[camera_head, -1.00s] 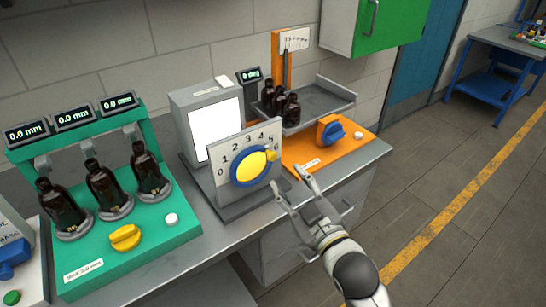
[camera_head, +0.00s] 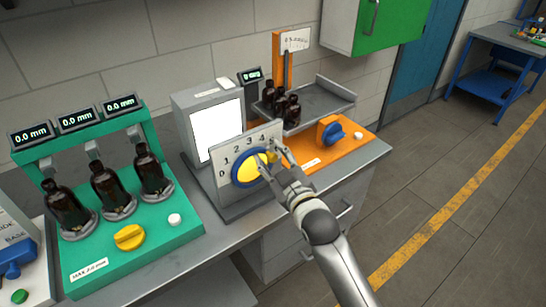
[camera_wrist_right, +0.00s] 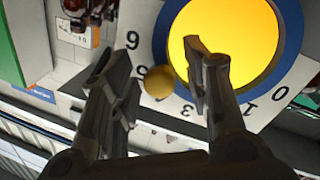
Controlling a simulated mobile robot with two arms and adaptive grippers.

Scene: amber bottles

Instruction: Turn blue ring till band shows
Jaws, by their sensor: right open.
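The blue ring (camera_head: 235,173) surrounds a yellow disc (camera_head: 249,170) on an upright grey dial plate numbered from 0. The ring also shows in the right wrist view (camera_wrist_right: 293,45). A yellow ball knob (camera_wrist_right: 158,82) sits at the ring's edge near the high numbers. My right gripper (camera_head: 271,156) is open at the dial's right side. In the right wrist view its fingers stand on either side of the knob, with gaps showing. The gripper partly hides the ring's right side and the numbers there. A blank white screen (camera_head: 216,130) stands behind the dial. My left gripper is out of view.
A green fixture (camera_head: 150,263) with several amber bottles and a yellow knob stands left. An orange fixture (camera_head: 345,150) with a blue knob stands right, beside a grey tray (camera_head: 335,103) holding amber bottles. The floor in front is clear.

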